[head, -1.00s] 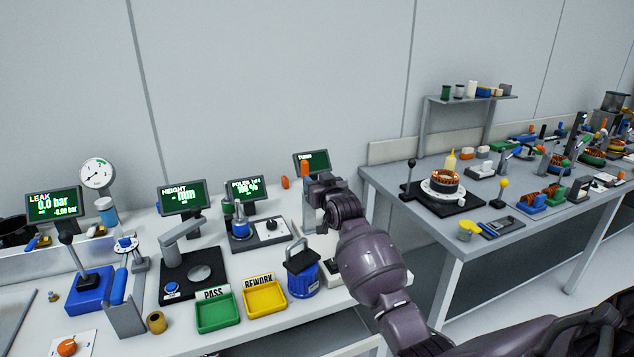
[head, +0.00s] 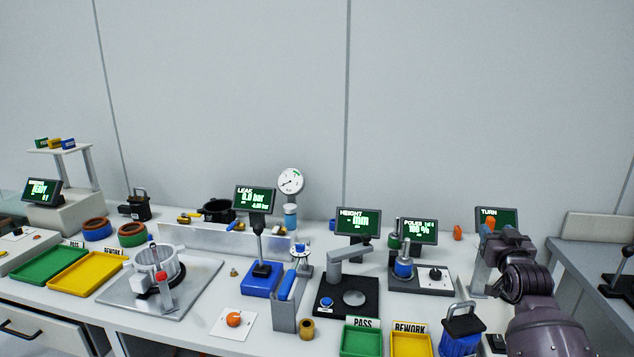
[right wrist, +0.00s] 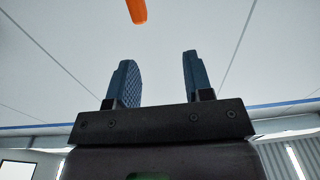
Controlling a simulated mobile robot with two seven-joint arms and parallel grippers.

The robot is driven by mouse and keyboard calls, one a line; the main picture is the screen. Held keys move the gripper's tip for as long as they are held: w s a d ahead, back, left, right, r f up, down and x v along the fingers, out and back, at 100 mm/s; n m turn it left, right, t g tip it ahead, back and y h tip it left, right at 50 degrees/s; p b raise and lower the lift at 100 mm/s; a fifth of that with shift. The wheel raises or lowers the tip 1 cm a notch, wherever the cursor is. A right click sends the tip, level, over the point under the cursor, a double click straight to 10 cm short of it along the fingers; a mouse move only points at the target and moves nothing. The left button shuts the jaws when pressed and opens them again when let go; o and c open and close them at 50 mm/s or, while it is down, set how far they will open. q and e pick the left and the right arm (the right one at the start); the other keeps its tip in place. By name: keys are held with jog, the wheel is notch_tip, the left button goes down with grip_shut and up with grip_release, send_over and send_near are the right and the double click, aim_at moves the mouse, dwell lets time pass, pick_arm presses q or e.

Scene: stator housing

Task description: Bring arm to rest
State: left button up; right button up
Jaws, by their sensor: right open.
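My right arm (head: 535,300) comes in at the lower right of the head view. Its gripper end is by the TURN station's screen (head: 495,218) and partly hides that station. In the right wrist view my right gripper (right wrist: 158,80) is open, its two blue pads apart with nothing between them. An orange piece (right wrist: 136,10) shows beyond the fingertips at the top of that view, apart from the pads. My left gripper is not in the head view.
The bench holds a green PASS tray (head: 361,340), a yellow REWORK tray (head: 410,344), a blue canister (head: 462,330) and a dial gauge (head: 290,181). A metal plate with a ring housing (head: 158,262) is at left. A second table (head: 590,260) stands at right.

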jog(key=s+a+f+n+g+y, duration=0.2)
jog(key=s+a+f+n+y, duration=0.15)
jog(key=s+a+f, duration=1)
jog(key=s+a+f+g, duration=0.2)
jog(key=s+f, duration=0.7)
jog(key=s, duration=0.3)
jog(key=s+a+f+g, duration=0.1)
jog(key=s+f+g, duration=0.1)
jog(key=s+f, duration=0.6)
jog(key=s, duration=0.4)
jog(key=shift+s+a+f+g, duration=0.3)
jog(key=shift+s+a+f, duration=0.1)
jog(key=shift+m, duration=0.25)
